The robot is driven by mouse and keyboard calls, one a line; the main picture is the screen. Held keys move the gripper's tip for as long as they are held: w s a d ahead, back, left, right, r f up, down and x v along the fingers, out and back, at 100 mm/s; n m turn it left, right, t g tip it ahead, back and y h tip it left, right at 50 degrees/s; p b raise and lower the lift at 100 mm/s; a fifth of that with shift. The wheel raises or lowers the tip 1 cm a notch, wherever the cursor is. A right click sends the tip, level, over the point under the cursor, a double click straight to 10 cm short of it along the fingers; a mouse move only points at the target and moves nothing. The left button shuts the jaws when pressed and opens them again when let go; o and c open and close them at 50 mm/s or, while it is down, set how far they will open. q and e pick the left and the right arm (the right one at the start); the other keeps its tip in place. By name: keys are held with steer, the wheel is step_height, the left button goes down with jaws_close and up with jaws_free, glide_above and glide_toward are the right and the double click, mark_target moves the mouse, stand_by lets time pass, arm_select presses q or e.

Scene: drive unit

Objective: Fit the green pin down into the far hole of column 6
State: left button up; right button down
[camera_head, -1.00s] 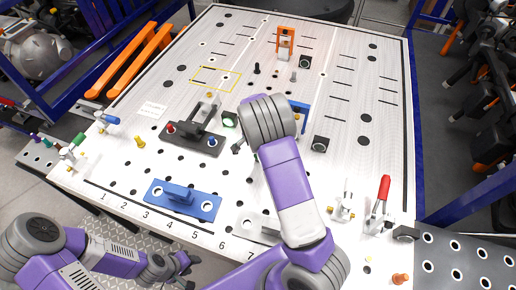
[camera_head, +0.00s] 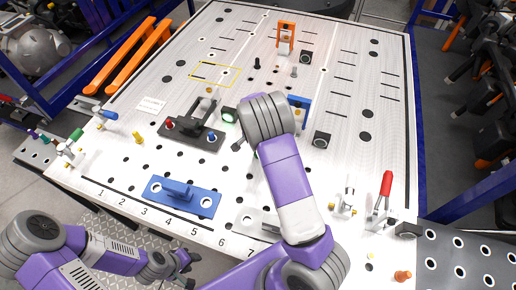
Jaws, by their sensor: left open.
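I do not clearly make out a green pin; a small teal-green peg (camera_head: 45,139) stands at the table's left edge. Column 6 is marked by the printed number 6 (camera_head: 222,250) at the front of the white plate (camera_head: 215,180). My right arm and its wrist cover part of the holes behind that number, so I cannot make out the far hole. My left gripper (camera_head: 187,270) is open and empty below the front edge of the plate.
A blue handled plate (camera_head: 182,199) lies behind numbers 3 to 5. A dark fixture (camera_head: 192,136) with red and blue pins sits behind it. Toggle clamps (camera_head: 382,195) stand at the right.

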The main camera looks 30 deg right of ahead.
stand_by(0.3)
steer(key=c, duration=0.8)
jaws_free()
steer(key=shift+f, duration=0.1)
steer(key=shift+c, duration=0.2)
